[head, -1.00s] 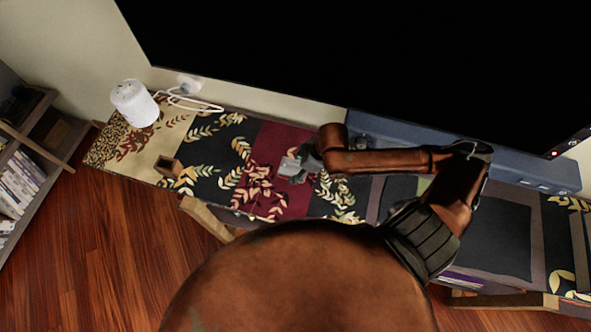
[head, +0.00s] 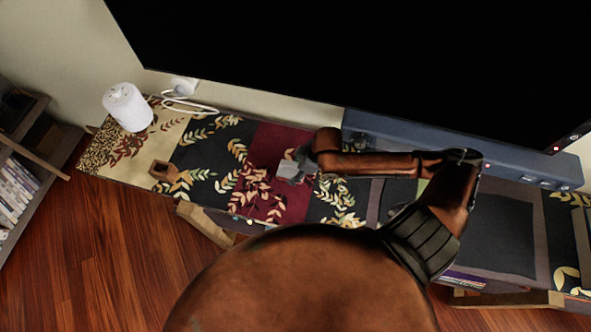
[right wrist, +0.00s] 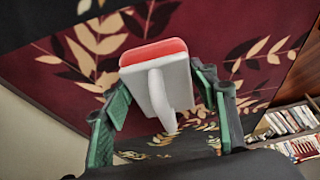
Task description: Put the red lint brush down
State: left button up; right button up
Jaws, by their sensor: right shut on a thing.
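The red lint brush (right wrist: 158,75) shows in the right wrist view, with a red pad edge and a white-grey back and handle. My right gripper (right wrist: 165,110) is shut on its handle, with green-lined fingers on both sides. In the head view the brush (head: 287,168) is a small grey shape at the tip of my right gripper (head: 300,165), over the dark red part of the patterned bench top (head: 265,145). I cannot tell whether the brush touches the surface. My left gripper is not in view.
A white cylinder (head: 128,106) with a cable stands at the bench's left end, near a small brown open box (head: 163,171). A blue-grey bar (head: 400,134) lies along the back under a large black screen (head: 370,60). A bookshelf (head: 20,170) stands at far left.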

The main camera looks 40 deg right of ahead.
jog(key=o, duration=1.2)
jog(key=shift+r, duration=0.1)
